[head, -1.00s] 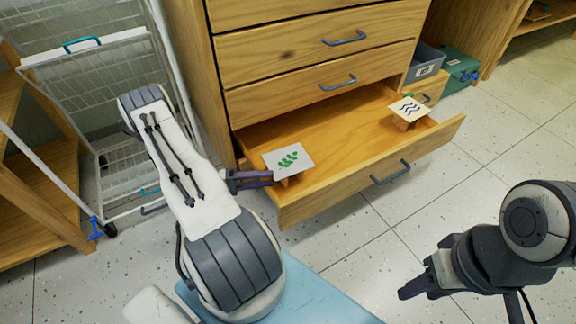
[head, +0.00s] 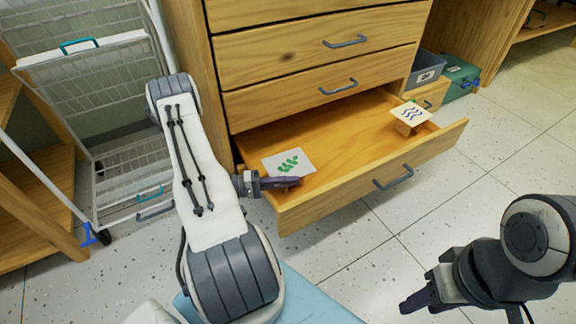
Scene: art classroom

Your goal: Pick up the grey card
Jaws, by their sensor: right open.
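The grey card (head: 289,161) with a green leaf pattern is at the left end of the open wooden drawer (head: 345,137). My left gripper (head: 282,183) is at the card's near edge and overlaps it in the head view. Its fingers are seen side-on, so I cannot tell whether they are open or touch the card. What supports the card is hidden behind the fingers. My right gripper (head: 418,300) is open and empty above the floor at the lower right, well away from the card.
The drawer's middle is clear. A white wire cart (head: 125,180) stands left of the cabinet; a grey bin (head: 425,68) and green box (head: 461,78) are to the right.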

